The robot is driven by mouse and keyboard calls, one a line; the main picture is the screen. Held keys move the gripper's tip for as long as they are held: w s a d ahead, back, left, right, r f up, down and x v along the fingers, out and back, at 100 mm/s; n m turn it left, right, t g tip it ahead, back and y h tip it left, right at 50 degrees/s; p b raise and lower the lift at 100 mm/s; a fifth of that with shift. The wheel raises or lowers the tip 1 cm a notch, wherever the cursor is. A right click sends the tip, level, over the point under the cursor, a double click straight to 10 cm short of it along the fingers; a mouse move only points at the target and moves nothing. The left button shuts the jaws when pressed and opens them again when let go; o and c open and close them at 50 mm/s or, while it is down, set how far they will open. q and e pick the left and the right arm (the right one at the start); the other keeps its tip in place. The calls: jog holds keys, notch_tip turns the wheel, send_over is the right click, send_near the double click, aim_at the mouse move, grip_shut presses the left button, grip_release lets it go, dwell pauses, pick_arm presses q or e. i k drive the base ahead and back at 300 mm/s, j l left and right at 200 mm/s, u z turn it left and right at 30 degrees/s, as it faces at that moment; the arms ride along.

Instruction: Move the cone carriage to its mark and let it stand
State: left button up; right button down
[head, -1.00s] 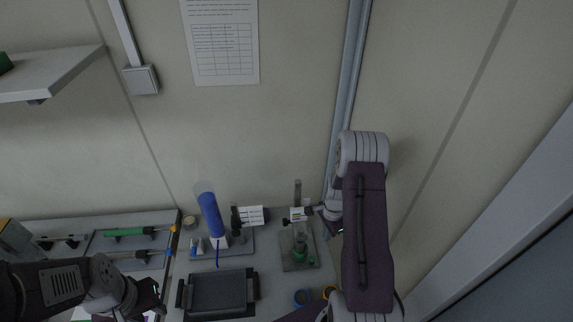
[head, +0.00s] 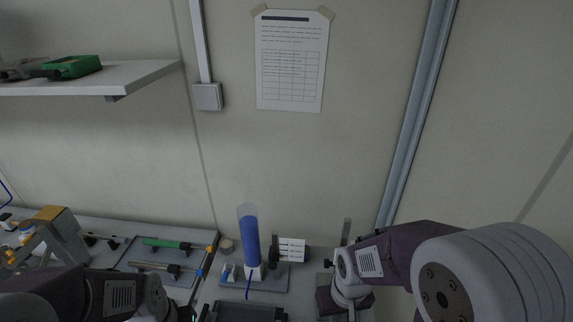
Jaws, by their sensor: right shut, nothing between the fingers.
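The stand's upright post (head: 346,231) rises at the lower right in the head view. A small dark knob (head: 328,263) beside it seems to belong to the cone carriage, most of which is hidden behind my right wrist. The carriage's height against its mark cannot be read. My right gripper (head: 345,286) is in front of the stand, shut with nothing in it; its fingertips are mostly covered. The stand's base and the cone are hidden. My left gripper (head: 182,313) is at the bottom edge, cut off, its jaws unclear.
A blue-filled cylinder (head: 249,238) and a white label card (head: 291,249) stand left of the post. A black tray (head: 248,311) lies in front. A green-handled tool (head: 168,244) lies on a grey panel farther left. A shelf (head: 100,79) juts from the wall.

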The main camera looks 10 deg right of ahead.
aim_at(327, 264)
jog(key=z, duration=0.95)
